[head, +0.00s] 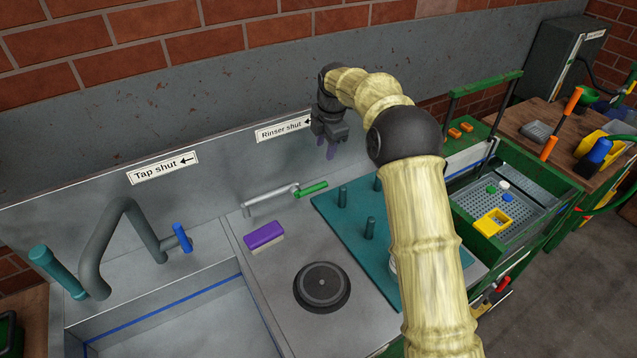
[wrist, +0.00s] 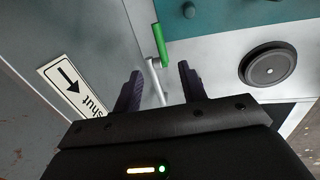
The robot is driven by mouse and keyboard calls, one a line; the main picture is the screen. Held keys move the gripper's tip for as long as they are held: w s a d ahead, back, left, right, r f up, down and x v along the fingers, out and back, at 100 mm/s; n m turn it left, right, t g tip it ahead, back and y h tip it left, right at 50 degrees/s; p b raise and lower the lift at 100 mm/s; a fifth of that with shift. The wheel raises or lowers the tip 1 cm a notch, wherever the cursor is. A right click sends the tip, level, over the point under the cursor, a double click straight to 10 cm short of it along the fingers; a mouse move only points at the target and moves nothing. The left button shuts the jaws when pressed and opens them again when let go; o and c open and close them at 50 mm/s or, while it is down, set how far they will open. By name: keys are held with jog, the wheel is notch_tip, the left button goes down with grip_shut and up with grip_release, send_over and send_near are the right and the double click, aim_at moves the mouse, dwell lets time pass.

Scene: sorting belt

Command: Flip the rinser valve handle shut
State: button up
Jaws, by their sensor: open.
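The rinser valve handle is a short green lever (head: 312,189) at the right end of a pale pipe (head: 270,199) along the back of the sink top. It points right in the head view, while the arrow on the "Rinser shut" label (head: 284,129) points left. In the wrist view the green handle (wrist: 160,42) lies just beyond the fingertips, with the pipe end between the fingers in the picture. My gripper (head: 331,152) is open and empty, above and behind the handle. It also shows in the wrist view (wrist: 160,72). I see no contact with the handle.
A teal pegged board (head: 340,237) lies right of the handle. The blue-handled tap (head: 182,238) stands left. The back wall (head: 225,165) is close behind my gripper.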

aim_at(318, 185)
jog(key=shift+w+a, duration=0.1)
dwell(0.3)
jog(key=w+f+p, duration=0.1)
jog(key=f, duration=0.4)
jog(key=a+f+p, duration=0.1)
jog(key=f, duration=0.5)
jog(key=w+a+f+p, duration=0.1)
jog(key=f, duration=0.5)
jog(key=shift+w, duration=0.35)
jog(key=shift+c, duration=0.2)
grip_shut()
